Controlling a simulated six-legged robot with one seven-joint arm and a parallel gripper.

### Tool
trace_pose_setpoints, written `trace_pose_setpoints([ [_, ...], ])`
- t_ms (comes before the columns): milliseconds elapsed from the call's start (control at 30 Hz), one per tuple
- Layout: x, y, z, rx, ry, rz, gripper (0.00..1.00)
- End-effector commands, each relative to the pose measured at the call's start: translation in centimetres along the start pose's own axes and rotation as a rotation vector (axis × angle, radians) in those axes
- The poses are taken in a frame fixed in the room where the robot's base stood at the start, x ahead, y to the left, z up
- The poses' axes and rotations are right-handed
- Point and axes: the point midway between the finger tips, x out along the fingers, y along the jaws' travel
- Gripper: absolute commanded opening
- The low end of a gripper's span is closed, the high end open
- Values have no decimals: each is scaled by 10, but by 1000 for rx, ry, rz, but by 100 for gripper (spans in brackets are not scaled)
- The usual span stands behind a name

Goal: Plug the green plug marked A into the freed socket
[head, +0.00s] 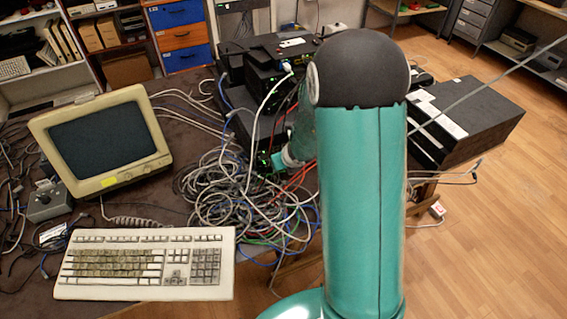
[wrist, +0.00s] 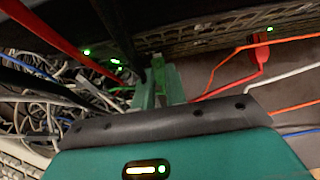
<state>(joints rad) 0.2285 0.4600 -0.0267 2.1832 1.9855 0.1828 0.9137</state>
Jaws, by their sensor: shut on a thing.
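My gripper (wrist: 160,84) reaches in close to the dark face of the networking equipment in the wrist view. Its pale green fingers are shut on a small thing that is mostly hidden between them. It may be the green plug, but no letter A can be read. In the head view my gripper (head: 284,160) is small, beside the equipment stack and above the cable tangle. I cannot make out the freed socket. A red plug (wrist: 262,46) with a red cable sits at the equipment face, right of my gripper.
Dark network units (head: 270,78) with green lights stand at the table's back. A large cable tangle (head: 235,195) lies below my gripper. Red and orange cables (wrist: 225,68) cross close on its right. A monitor (head: 105,140) and keyboard (head: 145,265) stand on the left.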

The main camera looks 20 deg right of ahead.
Motion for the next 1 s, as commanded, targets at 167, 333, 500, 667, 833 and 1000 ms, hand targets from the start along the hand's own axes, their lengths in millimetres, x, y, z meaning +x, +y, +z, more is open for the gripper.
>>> trace_pose_setpoints([
  [167, 2, 0, 2, -1, 0, 0, 0],
  [333, 3, 0, 4, 0, 0, 1, 0],
  [500, 3, 0, 4, 0, 0, 0, 39],
  [667, 3, 0, 4, 0, 0, 0, 39],
  [833, 0, 0, 4, 0, -1, 1, 39],
  [1000, -15, -1, 4, 3, -2, 0, 39],
])
